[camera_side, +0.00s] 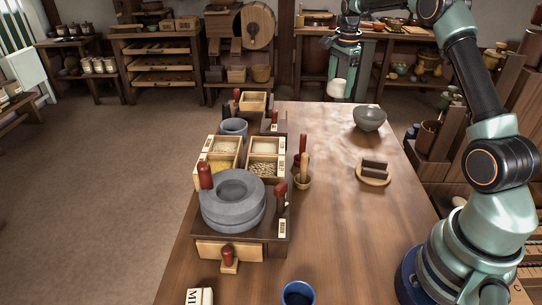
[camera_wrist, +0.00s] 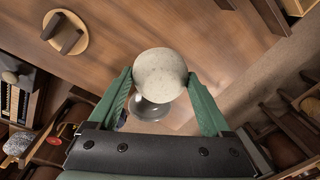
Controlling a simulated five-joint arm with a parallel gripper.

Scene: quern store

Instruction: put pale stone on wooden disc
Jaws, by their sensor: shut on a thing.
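My gripper (camera_wrist: 160,84) is shut on the pale stone (camera_wrist: 160,75), a round speckled off-white thing held between green fingers. In the side view the gripper (camera_side: 338,80) points down with the pale stone (camera_side: 337,88) at its tip, by the table's far end. The wooden disc (camera_side: 376,183) lies on the right part of the table, with two dark brown blocks on it. It also shows at the upper left of the wrist view (camera_wrist: 51,35), apart from the stone.
A grey quern (camera_side: 233,205) and grain boxes (camera_side: 265,147) fill the left side. The table's middle is clear.

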